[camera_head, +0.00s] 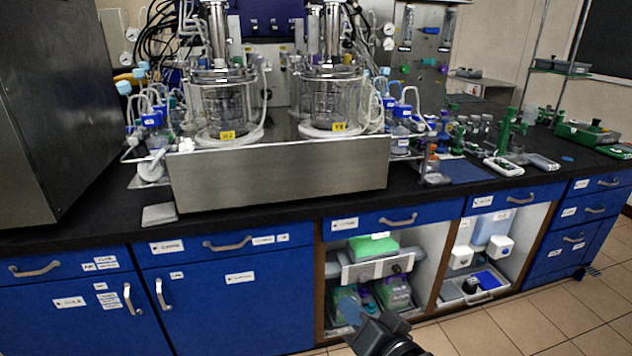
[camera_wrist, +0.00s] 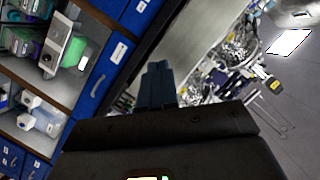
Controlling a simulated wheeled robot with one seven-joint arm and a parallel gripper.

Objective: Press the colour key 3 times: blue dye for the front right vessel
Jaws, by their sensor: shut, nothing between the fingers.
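Two glass vessels with steel lids stand in the steel-fronted bioreactor unit (camera_head: 280,178) on the black bench. The right vessel (camera_head: 330,98) and the left vessel (camera_head: 222,106) each carry a small yellow label and look clear. I cannot make out a colour key in either view. My gripper (camera_head: 350,312) is low in front of the open cupboard bays, well below and in front of the vessels. In the wrist view its blue fingers (camera_wrist: 158,72) are together with nothing between them.
A large steel cabinet (camera_head: 50,110) stands on the bench at left. Blue bottle caps (camera_head: 152,119) and tubing crowd both sides of the unit. Small green and white instruments (camera_head: 503,165) fill the bench at right. Blue drawers (camera_head: 225,243) front the bench, and tiled floor (camera_head: 540,320) is clear at lower right.

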